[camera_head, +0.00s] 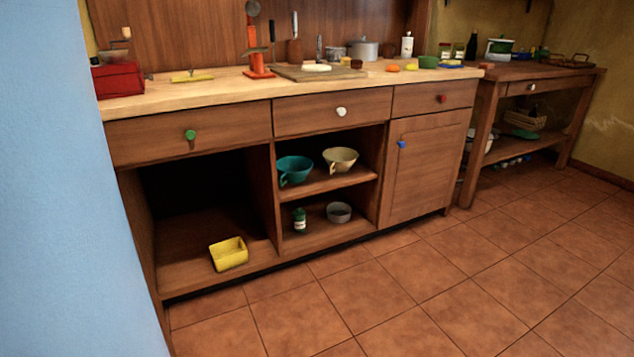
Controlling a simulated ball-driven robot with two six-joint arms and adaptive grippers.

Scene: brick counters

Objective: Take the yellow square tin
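The yellow square tin (229,254) is an open-topped, box-like container. It sits upright on the bottom shelf of the open left compartment of the wooden counter, close to the compartment's front edge. It looks empty. Neither of my grippers shows in the head view.
A pale blue surface (70,190) fills the left edge. A teal cup (294,170) and a cream cup (341,159) stand on the middle shelf, with a green bottle (300,220) and a grey bowl (339,212) below. The tiled floor (400,280) in front is clear.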

